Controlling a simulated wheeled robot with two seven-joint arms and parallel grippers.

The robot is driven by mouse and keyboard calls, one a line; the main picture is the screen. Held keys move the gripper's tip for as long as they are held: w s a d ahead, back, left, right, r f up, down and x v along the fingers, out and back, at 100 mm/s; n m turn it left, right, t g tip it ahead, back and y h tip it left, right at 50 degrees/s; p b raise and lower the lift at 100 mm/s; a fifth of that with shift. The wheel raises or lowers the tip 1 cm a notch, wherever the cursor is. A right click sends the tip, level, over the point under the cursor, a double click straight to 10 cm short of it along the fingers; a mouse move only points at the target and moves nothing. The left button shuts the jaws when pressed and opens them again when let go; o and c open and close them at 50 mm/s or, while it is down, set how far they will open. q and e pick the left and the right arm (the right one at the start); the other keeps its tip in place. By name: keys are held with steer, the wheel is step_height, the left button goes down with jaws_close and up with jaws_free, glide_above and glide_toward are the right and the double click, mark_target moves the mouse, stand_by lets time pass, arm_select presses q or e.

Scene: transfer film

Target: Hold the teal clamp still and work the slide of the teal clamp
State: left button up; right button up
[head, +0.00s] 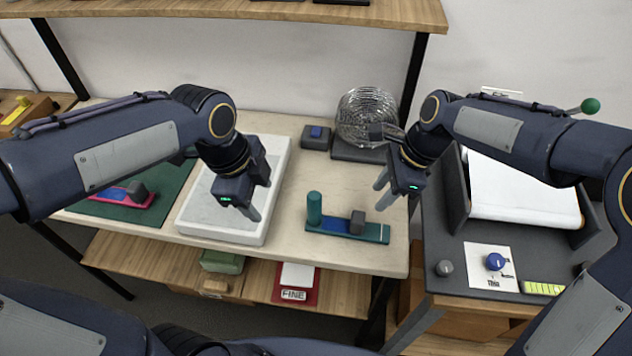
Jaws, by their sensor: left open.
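The teal clamp (377,234) lies on the pale table near its front edge. It is a flat teal bar with an upright teal post (314,208) at its left end. A grey slide block (357,222) sits on the bar right of its middle, with a blue strip between post and block and a white line near the right end. My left gripper (258,201) is open and empty over the white tray, left of the clamp. My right gripper (380,196) is open and empty, above and right of the slide block. Neither gripper touches the clamp.
A white tray (195,217) and a green mat (172,195) with a pink-based clamp (109,198) lie left. A wire ball (368,118) and a small dark box with a blue top (316,137) stand behind. A dark machine with white film (525,187) stands right.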

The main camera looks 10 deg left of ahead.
arm_select(q)
steer(key=w+d+f+m+g, duration=0.1)
steer(key=w+d+f+m, duration=0.1)
steer(key=w+d+m, duration=0.4)
steer(key=m+y, duration=0.2)
steer(key=m, duration=0.7)
glide_above(314, 205)
steer(key=w, duration=0.2)
steer(key=f, duration=0.3)
steer(key=shift+s+a+f+g, duration=0.15)
steer(key=shift+a+f+g, duration=0.15)
steer(key=shift+g, duration=0.1)
steer(key=shift+d+f, duration=0.15)
step_height(314, 205, down, 8)
steer(key=shift+r, duration=0.2)
